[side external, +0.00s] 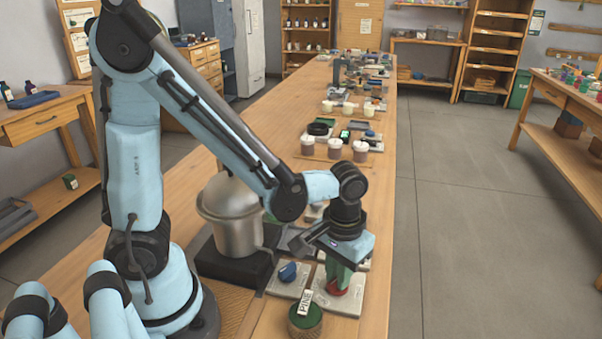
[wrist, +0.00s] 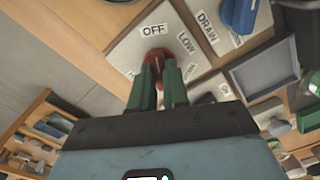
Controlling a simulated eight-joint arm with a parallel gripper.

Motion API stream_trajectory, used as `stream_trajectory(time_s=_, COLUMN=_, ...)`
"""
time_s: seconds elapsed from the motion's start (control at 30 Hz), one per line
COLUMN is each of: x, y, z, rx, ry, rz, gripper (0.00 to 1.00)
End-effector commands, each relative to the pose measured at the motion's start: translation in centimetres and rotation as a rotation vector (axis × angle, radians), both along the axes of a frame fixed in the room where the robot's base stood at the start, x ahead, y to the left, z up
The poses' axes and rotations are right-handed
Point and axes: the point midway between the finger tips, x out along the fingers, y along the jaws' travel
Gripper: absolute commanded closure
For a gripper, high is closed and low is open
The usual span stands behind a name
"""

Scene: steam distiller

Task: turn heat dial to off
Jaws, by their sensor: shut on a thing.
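The red heat dial (side external: 335,290) sits on a pale square plate (side external: 350,301) near the front edge of the bench. In the wrist view the red dial (wrist: 157,57) lies between my green fingers, with the plate's OFF label (wrist: 154,30) just beyond it and the LOW label (wrist: 187,42) to its right. My gripper (side external: 339,282) points down and is shut on the dial; it also shows in the wrist view (wrist: 158,70). The fingers hide part of the dial, and I cannot tell which label its pointer faces.
A blue drain knob (side external: 288,271) on its own plate stands close left of the dial. A green-topped jar labelled PINE (side external: 305,318) stands in front. The steel still (side external: 235,222) is behind left, on a black base. The floor right of the bench is clear.

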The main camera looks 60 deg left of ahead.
Motion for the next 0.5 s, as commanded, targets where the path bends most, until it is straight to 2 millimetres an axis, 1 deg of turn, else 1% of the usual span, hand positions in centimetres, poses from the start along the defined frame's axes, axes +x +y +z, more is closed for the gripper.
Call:
stream_trajectory(time_s=0.07, x=-0.01, y=0.01, z=0.01, rx=0.000, ry=0.001, rz=0.004, gripper=1.00)
stream_trajectory(time_s=0.1, x=-0.01, y=0.01, z=0.01, rx=0.000, ry=0.001, rz=0.004, gripper=0.79)
stream_trajectory(time_s=0.23, x=-0.01, y=0.01, z=0.01, rx=0.000, ry=0.001, rz=0.003, gripper=0.60)
stream_trajectory(time_s=0.5, x=0.00, y=0.00, z=0.02, rx=0.000, ry=0.000, rz=0.001, gripper=0.60)
